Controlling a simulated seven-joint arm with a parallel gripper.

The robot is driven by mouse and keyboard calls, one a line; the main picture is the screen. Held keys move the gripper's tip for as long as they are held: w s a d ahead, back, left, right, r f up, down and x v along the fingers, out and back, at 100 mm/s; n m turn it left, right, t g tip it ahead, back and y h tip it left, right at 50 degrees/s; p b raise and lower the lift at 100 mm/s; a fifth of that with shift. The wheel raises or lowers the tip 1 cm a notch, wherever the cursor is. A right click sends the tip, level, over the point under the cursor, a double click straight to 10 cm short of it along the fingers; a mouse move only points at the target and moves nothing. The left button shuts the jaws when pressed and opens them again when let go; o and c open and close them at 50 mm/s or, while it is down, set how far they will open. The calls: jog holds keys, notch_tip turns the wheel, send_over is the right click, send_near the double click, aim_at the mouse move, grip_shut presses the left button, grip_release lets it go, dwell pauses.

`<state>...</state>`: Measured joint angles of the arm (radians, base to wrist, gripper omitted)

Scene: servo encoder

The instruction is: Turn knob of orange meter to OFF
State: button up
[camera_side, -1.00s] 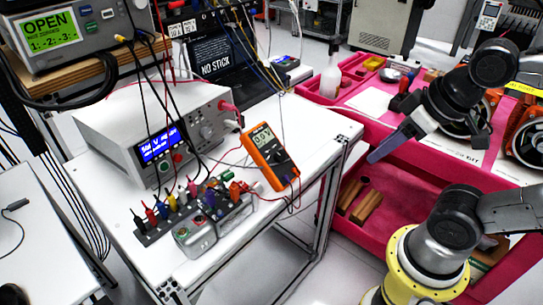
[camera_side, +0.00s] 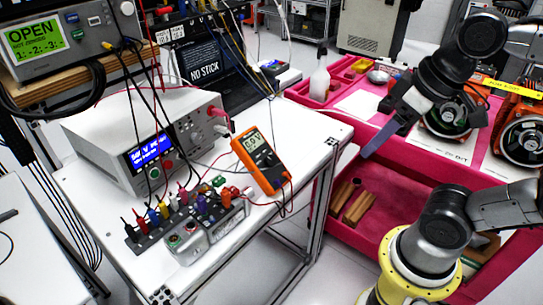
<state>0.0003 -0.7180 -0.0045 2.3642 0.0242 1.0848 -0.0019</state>
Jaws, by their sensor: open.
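The orange meter (camera_side: 262,161) lies tilted at the right part of the white table, its screen facing up and towards the camera. Its dark round knob sits below the screen; the pointer is too small to read. Red and black leads run from its lower end. My gripper (camera_side: 373,148) is in the air over the red workbench, to the right of the meter and well apart from it. Its dark finger points down and left. It holds nothing that I can see.
A white power supply (camera_side: 150,140) and a row of coloured plugs on a grey box (camera_side: 195,235) stand left of the meter on the white table (camera_side: 240,250). Cables hang above them. The red workbench (camera_side: 400,185) has an open bin with wooden blocks.

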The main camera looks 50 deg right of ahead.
jog(key=w+r+g, duration=0.3)
jog(key=w+r, duration=0.4)
jog(key=m+g+y, duration=0.1)
jog(key=g+y, duration=0.1)
jog(key=g, duration=0.3)
send_over(272, 159)
jog(key=w+d, duration=0.1)
jog(key=w, duration=0.1)
notch_tip(272, 159, down, 6)
jog(key=r, duration=0.1)
jog(key=w+d+f+g, duration=0.1)
jog(key=w+d+f, duration=0.15)
jog(key=f, duration=0.55)
jog(key=shift+m, duration=0.3)
jog(key=x, duration=0.9)
jog(key=a+x, duration=0.1)
jog(key=x, duration=0.3)
jog(key=shift+w+f, duration=0.2)
grip_shut()
